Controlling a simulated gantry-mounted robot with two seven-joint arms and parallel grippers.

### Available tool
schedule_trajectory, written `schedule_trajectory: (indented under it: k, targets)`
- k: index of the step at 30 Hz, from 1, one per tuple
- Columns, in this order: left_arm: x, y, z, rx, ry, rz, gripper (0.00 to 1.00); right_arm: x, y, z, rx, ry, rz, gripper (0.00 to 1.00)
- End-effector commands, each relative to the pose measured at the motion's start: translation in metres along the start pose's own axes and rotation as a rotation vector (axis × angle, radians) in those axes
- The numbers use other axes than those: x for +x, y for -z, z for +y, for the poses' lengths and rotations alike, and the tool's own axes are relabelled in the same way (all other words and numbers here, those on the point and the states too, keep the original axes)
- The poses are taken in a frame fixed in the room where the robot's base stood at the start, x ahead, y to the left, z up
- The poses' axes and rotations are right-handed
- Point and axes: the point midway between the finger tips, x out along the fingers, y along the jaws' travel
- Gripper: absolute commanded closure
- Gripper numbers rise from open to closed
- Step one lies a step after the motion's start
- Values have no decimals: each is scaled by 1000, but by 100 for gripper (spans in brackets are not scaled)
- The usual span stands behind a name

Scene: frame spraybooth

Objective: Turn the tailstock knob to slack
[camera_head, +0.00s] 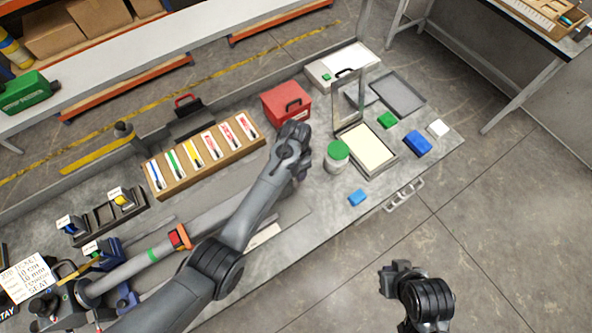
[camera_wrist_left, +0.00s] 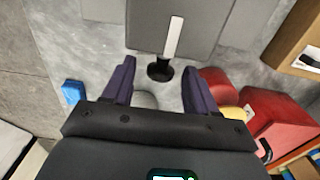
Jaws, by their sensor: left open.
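My left gripper (camera_head: 299,174) is over the bench, left of the white pot with the green lid, mostly hidden under its own wrist. In the left wrist view the gripper (camera_wrist_left: 158,66) is open, with its two dark fingers apart. A round black knob (camera_wrist_left: 159,72) shows between the fingertips, beside a grey block (camera_wrist_left: 150,30) with a white strip. It looks like the tailstock knob; contact cannot be told. In the head view the knob is hidden by my arm. My right gripper (camera_head: 394,268) hangs over the floor, off the bench; its fingers are unclear.
A red toolbox (camera_head: 287,104) and the green-lidded pot (camera_head: 337,157) stand close to my left gripper. A pipe with an orange clamp (camera_head: 180,238) lies below a wooden rack (camera_head: 205,160).

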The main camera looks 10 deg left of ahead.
Motion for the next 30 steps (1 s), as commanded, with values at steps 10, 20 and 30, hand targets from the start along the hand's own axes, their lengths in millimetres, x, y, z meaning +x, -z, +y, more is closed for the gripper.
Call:
schedule_trajectory:
  k: [10, 20, 30]
  targets:
    - [3, 0, 0, 1, 0, 0, 42, 3, -1, 0, -2, -2, 0, 100]
    - [3, 0, 0, 1, 0, 0, 88, 3, -2, 2, -10, -8, -1, 100]
    - [0, 0, 1, 3, 36, -1, 97, -6, 1, 2, -8, -6, 0, 100]
